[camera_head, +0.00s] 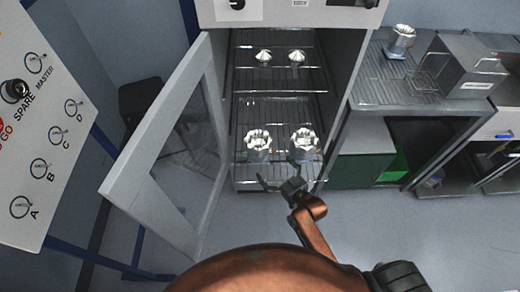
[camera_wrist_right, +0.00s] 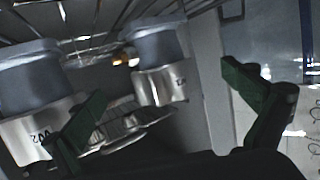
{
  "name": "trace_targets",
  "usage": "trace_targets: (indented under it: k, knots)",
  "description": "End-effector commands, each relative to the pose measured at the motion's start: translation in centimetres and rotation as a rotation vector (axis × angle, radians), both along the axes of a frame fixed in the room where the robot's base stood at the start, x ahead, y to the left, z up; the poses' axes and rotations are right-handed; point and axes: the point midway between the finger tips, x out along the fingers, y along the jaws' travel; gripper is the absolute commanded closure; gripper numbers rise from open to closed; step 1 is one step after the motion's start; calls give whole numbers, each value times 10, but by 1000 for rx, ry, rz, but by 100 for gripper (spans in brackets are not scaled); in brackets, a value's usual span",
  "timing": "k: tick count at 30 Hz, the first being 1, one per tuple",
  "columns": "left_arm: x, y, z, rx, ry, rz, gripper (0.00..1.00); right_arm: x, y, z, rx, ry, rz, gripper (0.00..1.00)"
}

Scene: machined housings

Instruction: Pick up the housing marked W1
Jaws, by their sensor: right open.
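Two silver housings with scalloped tops stand side by side on the lower shelf in the head view: a left one (camera_head: 258,143) and a right one (camera_head: 303,139). In the right wrist view, which looks upside down, one housing (camera_wrist_right: 30,125) at the left carries a mark resembling W2. The other housing (camera_wrist_right: 162,85), between the fingers in the picture, has a small mark that I cannot read surely. My right gripper (camera_head: 284,174) is open and empty, in front of the lower shelf; its dark green fingers (camera_wrist_right: 165,95) show in the wrist view.
The cabinet's glazed door (camera_head: 170,140) stands open at left. Two smaller silver parts (camera_head: 264,57) (camera_head: 296,57) sit on an upper shelf. Another housing (camera_head: 402,38) stands on the right bench near a metal box (camera_head: 462,68). A switch panel (camera_head: 40,120) is far left.

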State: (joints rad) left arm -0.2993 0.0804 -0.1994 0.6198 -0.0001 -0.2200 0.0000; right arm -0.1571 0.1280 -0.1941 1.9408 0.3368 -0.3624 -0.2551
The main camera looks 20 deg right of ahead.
Motion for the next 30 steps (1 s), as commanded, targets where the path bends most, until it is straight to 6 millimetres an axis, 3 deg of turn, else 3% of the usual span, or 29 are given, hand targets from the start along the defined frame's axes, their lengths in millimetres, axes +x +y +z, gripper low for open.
trace_targets:
  k: [3, 9, 25, 30]
  knots:
    - [0, 0, 0, 0, 1, 0, 65, 29, 6, 23, 33, -130, -11, 0]
    - [-1, 0, -1, 0, 1, 0, 65, 50, 7, 41, 59, -227, -29, 0]
    - [-6, -1, -12, -1, 10, -1, 65, 112, 27, 41, 60, -230, -31, 0]
    - [-6, -1, -13, -1, 10, -1, 65, 120, 29, 41, 58, -229, -31, 0]
